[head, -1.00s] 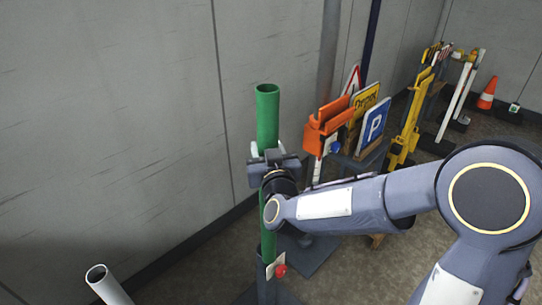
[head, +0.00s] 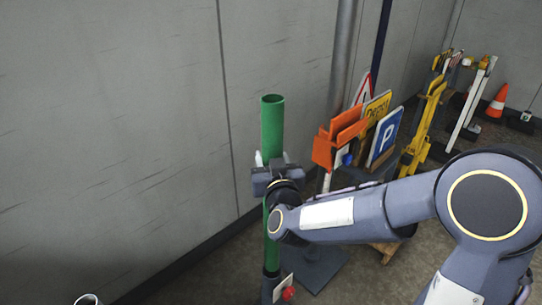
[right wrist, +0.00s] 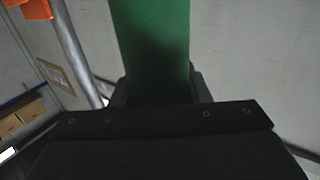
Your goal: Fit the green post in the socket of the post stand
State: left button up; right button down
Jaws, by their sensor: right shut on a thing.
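The green post (head: 272,124) stands upright in the head view. My right gripper (head: 270,165) is shut on it around its middle; the post also fills the upper middle of the right wrist view (right wrist: 153,45), between the gripper's fingers. The post's lower end meets the dark socket of the post stand (head: 271,287), which has a pale label and a red knob (head: 288,293) on its side. Whether the post's end is seated fully in the socket cannot be told. My left gripper is not in view.
A grey wall stands close behind the post. To the right are an orange holder (head: 338,138), a blue parking sign (head: 385,137), a yellow sign (head: 376,107), a yellow barrier (head: 424,125) and a traffic cone (head: 497,101). A white tube (head: 88,299) shows at the bottom left.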

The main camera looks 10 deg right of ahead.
notch_tip(320, 180, down, 13)
jog(key=b, duration=1.1)
jog(key=shift+f, duration=0.1)
dwell(0.6)
jog(key=c, duration=0.7)
grip_release()
jog(key=shift+f, duration=0.15)
jog(key=s, duration=0.7)
jog(key=shift+s, duration=0.4)
